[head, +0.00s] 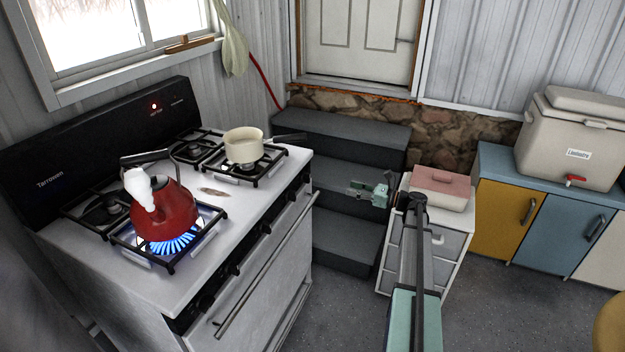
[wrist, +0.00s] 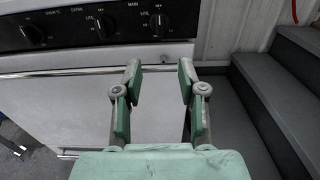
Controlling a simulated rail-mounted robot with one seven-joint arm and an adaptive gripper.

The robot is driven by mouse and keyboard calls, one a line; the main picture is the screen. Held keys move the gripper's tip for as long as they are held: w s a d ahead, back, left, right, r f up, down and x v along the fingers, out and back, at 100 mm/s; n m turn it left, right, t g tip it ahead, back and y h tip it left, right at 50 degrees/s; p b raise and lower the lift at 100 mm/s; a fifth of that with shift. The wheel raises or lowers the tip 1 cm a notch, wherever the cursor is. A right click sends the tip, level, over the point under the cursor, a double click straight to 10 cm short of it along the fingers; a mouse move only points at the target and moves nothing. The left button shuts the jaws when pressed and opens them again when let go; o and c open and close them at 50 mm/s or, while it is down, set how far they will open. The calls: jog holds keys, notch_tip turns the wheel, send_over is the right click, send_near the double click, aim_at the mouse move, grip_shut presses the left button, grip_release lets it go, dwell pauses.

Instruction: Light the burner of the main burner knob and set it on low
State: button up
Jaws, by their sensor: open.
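The white stove (head: 225,215) has a row of black knobs along its front edge. In the wrist view, a left knob (wrist: 33,34), a middle knob (wrist: 99,25) and a right knob (wrist: 159,24) show on the black panel. "MAIN" is printed between the middle and right knobs; I cannot tell which it names. A blue flame (head: 172,243) burns under the red kettle (head: 165,212). No flame shows under the cream saucepan (head: 243,146). My gripper (head: 352,188) is open and empty, right of the stove. In the wrist view my gripper (wrist: 159,64) points toward the right knob, apart from it.
The oven handle (head: 265,265) runs along the stove front below the knobs. Dark steps (head: 340,135) rise right of the stove. A white drawer unit (head: 455,245) with a pink-lidded box (head: 440,190) stands beside my arm. The floor ahead of the oven is clear.

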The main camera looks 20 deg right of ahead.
aim_at(306, 178)
jog(key=p+x, duration=0.3)
jog(key=x, duration=1.4)
jog(key=shift+s, duration=0.1)
jog(key=shift+c, duration=0.3)
grip_shut()
